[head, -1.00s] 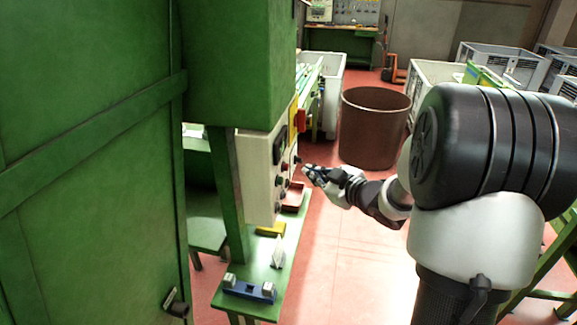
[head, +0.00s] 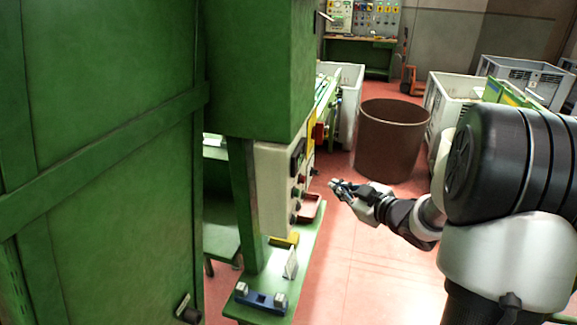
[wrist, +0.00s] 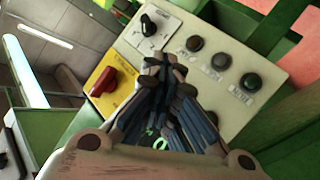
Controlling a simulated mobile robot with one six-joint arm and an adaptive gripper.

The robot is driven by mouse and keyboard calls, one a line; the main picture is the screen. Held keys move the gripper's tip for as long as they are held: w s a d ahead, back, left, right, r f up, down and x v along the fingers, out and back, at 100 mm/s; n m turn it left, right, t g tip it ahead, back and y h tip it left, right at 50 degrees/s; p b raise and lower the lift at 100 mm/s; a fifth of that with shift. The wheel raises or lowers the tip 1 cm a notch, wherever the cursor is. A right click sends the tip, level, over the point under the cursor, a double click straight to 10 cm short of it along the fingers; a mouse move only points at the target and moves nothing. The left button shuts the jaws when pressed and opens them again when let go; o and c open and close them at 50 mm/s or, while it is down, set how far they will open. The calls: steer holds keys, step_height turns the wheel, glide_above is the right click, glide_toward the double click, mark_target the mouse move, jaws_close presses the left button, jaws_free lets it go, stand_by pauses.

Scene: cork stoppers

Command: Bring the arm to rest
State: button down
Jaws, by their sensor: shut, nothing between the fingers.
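My gripper (head: 340,188) is shut and empty in the head view, held in the air to the right of a cream control box. Its closed fingers also show in the wrist view (wrist: 165,75), pointing at the panel face. The control panel (head: 280,180) hangs below a green machine cabinet. In the wrist view the panel (wrist: 178,38) carries a black rotary knob (wrist: 154,23), several dark round buttons and a red switch (wrist: 103,82) on a yellow plate. In the head view a gap shows between my gripper and the panel.
A green bench (head: 300,262) under the panel holds a blue fixture (head: 261,299), a small upright card and a red tray (head: 308,207). A brown bin (head: 390,140) stands behind my gripper. Grey crates (head: 525,75) stand at the back right. Red floor beside the bench is clear.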

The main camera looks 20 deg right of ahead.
steer(key=s+a+r+m+g+h, duration=0.3)
steer(key=s+a+r+m+h, duration=0.15)
steer(key=s+r+h, duration=0.35)
steer(key=s+a+f+m+g+y, duration=0.1)
steer(key=s+a, duration=0.5)
steer(key=s, duration=0.6)
steer(key=s+a+f+m+g+y, duration=0.2)
steer(key=s+a+g, duration=0.3)
steer(key=s, duration=0.7)
steer(key=shift+a+f+y, duration=0.75)
steer(key=shift+a+y, duration=0.15)
steer(key=shift+a, duration=0.35)
steer(key=shift+m, duration=0.25)
